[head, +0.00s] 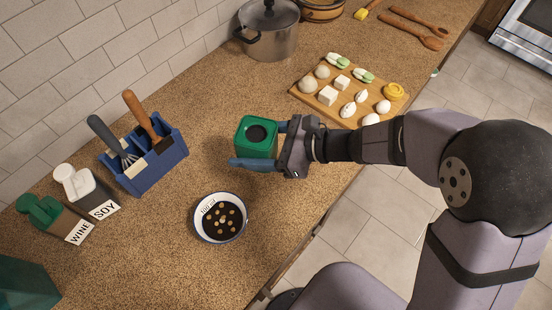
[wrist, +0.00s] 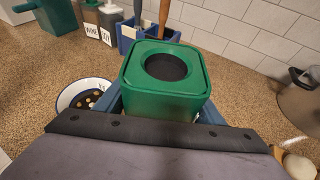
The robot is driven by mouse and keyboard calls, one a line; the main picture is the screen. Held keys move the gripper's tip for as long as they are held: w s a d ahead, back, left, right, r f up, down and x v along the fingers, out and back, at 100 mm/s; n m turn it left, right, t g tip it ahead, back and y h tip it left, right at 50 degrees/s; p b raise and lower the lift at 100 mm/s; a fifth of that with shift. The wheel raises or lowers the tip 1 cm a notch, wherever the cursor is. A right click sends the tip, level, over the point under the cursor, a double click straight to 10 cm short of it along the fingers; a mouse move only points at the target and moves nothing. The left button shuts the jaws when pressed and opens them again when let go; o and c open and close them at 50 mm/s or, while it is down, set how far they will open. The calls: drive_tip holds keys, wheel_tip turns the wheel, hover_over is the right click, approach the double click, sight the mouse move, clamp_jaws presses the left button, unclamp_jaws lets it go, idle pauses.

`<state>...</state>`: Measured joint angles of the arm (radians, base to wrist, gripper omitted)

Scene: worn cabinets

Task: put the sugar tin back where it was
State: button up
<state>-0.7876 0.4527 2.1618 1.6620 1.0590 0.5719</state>
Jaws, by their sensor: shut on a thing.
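The sugar tin seems to be the green square tin (head: 256,139) with a dark round opening in its top; no label is readable on it. My gripper (head: 258,146) is shut on it, with one blue finger on each side. The tin is upright. I cannot tell whether its base touches the counter. In the wrist view the tin (wrist: 165,80) fills the middle, and its lower part is hidden behind my gripper.
A white dish (head: 221,218) with dark liquid lies in front of the tin. A blue utensil caddy (head: 146,160), SOY (head: 88,190) and WINE (head: 53,219) dispensers stand left. A board (head: 335,108) of food and a pot (head: 270,30) are behind. Counter between caddy and pot is clear.

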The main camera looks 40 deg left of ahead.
drive_tip(key=w+m+t+y, duration=0.1)
drive_tip(key=w+m+t, duration=0.4)
drive_tip(key=w, duration=0.2)
drive_tip(key=shift+w+a+f+t, duration=0.3)
drive_tip(key=shift+a+f, duration=0.05)
drive_tip(key=shift+f, duration=0.1)
drive_tip(key=shift+f+p, duration=0.6)
drive_tip(key=shift+f, duration=2.5)
drive_tip(key=shift+f+p, duration=0.45)
drive_tip(key=shift+f, duration=1.45)
drive_tip(key=shift+f+b, duration=0.2)
drive_tip(key=shift+b, duration=0.1)
drive_tip(key=o, duration=1.8)
drive_tip(key=shift+o, duration=0.2)
